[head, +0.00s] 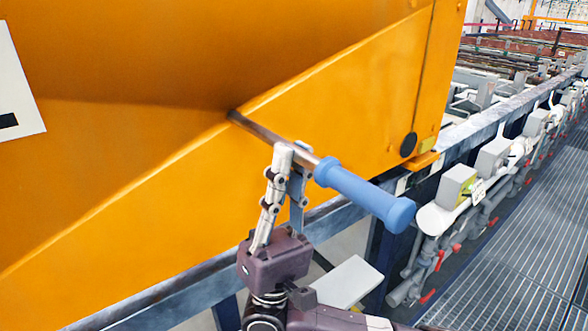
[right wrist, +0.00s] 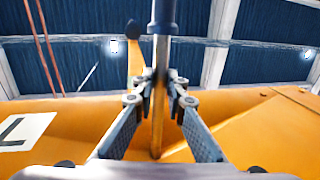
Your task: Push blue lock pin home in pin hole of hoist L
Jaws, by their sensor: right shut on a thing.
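The blue lock pin has a blue handle (head: 365,195) and a bare metal shaft (head: 262,131). Its far end meets the orange hoist (head: 330,115) at the dark pin hole (head: 232,114). A good length of shaft still shows outside, and I cannot tell how deep the tip sits. My right gripper (head: 291,165) is shut on the shaft just ahead of the handle. In the right wrist view the two fingers (right wrist: 160,88) pinch the shaft from both sides, and the handle (right wrist: 164,15) is at the top. My left gripper is not in view.
A white plate with an L (right wrist: 25,131) is on the hoist. A steel rail (head: 500,120) runs below and past the hoist. Pipes and grey boxes (head: 493,158) line the right, beside a grated walkway (head: 530,225). A black round knob (head: 408,145) sits near the hoist's lower right corner.

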